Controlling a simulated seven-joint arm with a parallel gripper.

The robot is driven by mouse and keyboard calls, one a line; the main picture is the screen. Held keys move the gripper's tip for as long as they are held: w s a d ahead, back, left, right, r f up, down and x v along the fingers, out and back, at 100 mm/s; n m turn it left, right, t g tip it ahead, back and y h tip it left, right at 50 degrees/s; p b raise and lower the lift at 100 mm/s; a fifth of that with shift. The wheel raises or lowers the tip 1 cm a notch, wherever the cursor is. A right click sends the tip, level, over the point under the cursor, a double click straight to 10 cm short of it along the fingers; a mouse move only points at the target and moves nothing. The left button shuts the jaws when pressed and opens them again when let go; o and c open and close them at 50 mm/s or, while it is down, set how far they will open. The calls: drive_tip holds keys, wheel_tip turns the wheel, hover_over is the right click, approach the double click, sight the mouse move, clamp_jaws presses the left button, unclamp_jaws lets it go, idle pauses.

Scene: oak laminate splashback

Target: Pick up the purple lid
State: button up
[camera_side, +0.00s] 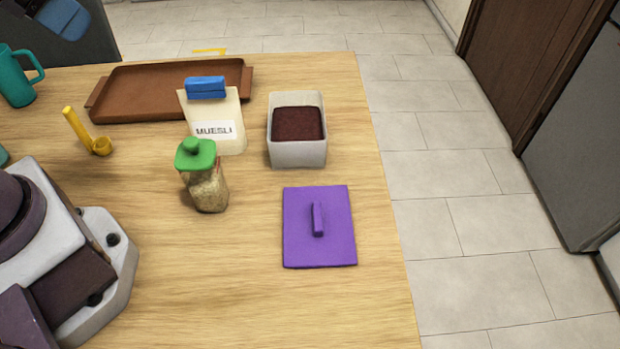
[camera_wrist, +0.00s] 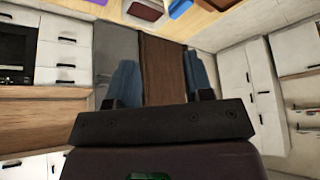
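The purple lid (camera_side: 320,248) lies flat on the wooden table near its right edge in the side view, with its bar handle (camera_side: 317,218) facing up. Nothing covers it. A small purple patch at the top edge of the wrist view (camera_wrist: 180,7) looks like the lid. My gripper (camera_wrist: 160,72) shows in the wrist view with its two blue fingers wide apart and nothing between them. It is away from the lid.
A pale box (camera_side: 298,155) with dark contents stands behind the lid. A green-topped jar (camera_side: 208,190) and muesli bag (camera_side: 228,110) stand to the left. Farther off are a brown tray (camera_side: 150,92), yellow scoop (camera_side: 101,146) and teal mug (camera_side: 15,80). Table in front of the lid is clear.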

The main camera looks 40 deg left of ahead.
drive_tip(key=n+g, duration=0.6)
drive_tip(key=n, duration=0.3)
hover_over(318, 215)
drive_tip(key=f, duration=2.8)
drive_tip(key=shift+s+d+f, duration=0.1)
drive_tip(key=shift+d+f, duration=0.15)
drive_tip(key=f, duration=0.5)
drive_tip(key=shift+a+f, duration=0.1)
drive_tip(key=shift+a, duration=0.15)
